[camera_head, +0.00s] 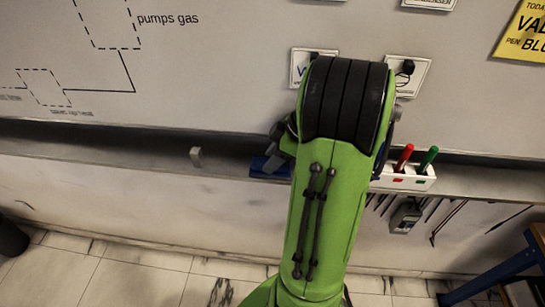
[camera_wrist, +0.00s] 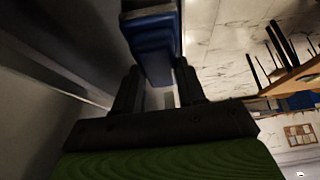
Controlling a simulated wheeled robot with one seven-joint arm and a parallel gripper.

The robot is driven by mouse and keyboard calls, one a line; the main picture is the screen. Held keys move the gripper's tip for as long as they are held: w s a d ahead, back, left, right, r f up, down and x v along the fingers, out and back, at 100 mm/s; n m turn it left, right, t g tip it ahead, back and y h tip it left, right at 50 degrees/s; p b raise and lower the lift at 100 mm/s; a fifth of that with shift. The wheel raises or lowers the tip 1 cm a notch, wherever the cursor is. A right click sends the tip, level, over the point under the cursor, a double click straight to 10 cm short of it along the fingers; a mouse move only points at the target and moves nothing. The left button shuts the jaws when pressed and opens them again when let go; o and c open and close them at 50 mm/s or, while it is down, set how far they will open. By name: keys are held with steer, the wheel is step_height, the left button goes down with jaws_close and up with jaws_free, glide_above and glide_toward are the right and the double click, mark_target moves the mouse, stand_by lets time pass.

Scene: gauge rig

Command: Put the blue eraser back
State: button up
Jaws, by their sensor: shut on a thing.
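In the wrist view the blue eraser (camera_wrist: 153,48) is between the two black fingers of my gripper (camera_wrist: 158,82), which is shut on it. The eraser extends past the fingertips to the top edge of the picture. In the head view my green arm hides most of the gripper. A blue object (camera_head: 268,166) shows at the left of the arm, at the height of the ledge. I cannot tell whether it is the held eraser or a separate thing, or whether it touches the ledge.
A long ledge (camera_head: 110,145) runs under the whiteboard (camera_head: 215,85). A small grey block (camera_head: 196,153) stands on it, left of my arm. A white holder (camera_head: 408,178) with a red marker (camera_head: 403,158) and a green marker (camera_head: 428,158) is at the right. Tools hang below it.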

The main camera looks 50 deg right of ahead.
steer(key=shift+f, duration=0.3)
steer(key=o, duration=0.9)
steer(key=shift+o, duration=0.2)
steer(key=shift+r, duration=0.1)
